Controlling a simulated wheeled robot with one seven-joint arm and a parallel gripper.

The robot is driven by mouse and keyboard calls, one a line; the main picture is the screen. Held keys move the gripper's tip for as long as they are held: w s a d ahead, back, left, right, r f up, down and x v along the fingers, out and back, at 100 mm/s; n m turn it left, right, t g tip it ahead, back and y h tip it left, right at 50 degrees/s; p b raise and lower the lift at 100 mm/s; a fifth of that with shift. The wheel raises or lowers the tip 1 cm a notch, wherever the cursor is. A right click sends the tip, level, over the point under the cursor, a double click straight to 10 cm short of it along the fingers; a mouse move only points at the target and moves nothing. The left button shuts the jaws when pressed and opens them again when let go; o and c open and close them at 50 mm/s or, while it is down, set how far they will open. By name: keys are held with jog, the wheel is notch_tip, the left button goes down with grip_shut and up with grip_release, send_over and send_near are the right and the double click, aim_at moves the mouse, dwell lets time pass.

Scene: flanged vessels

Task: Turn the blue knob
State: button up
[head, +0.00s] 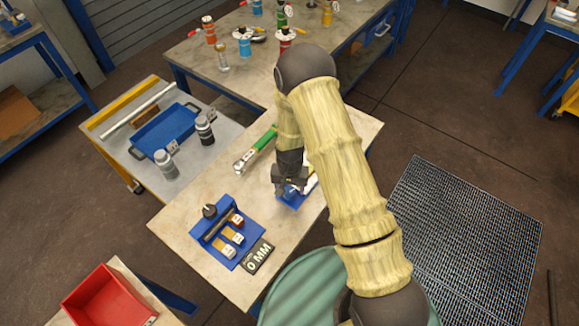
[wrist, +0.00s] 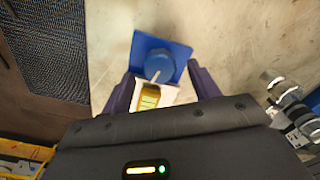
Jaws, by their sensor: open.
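The blue knob (wrist: 159,66) is round with a pale pointer line and sits on a blue base plate (wrist: 185,50) with a white and yellow part beside it. In the wrist view it lies ahead of and between the two dark fingers of my gripper (wrist: 160,88). The jaws are open and do not appear to touch the knob. In the head view my gripper (head: 290,186) hangs over the blue plate (head: 293,200) on the workbench, and my arm covers part of it. The knob is small and mostly hidden there.
A blue fixture (head: 228,232) with several blocks and a "0 MM" plate (head: 258,257) stand on the bench to the left. A green and silver tool (head: 255,150) lies behind my gripper. A cart with a blue tray (head: 166,131) and bottles stands left. A red bin (head: 108,298) is front left.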

aim_at(290, 192)
notch_tip(290, 192, up, 16)
jog(key=b, duration=0.4)
jog(key=shift+f, duration=0.15)
dwell(0.5)
jog(key=s+d+r+n+t, duration=0.1)
jog(key=s+d+r+t, duration=0.1)
jog(key=s+d+r, duration=0.7)
jog(key=s+d, duration=0.3)
jog(key=d, duration=0.1)
jog(key=shift+s+d+r+n+t, duration=0.2)
jog(key=shift+s+d+n+t, duration=0.1)
jog(key=shift+s, duration=0.1)
dwell(1.3)
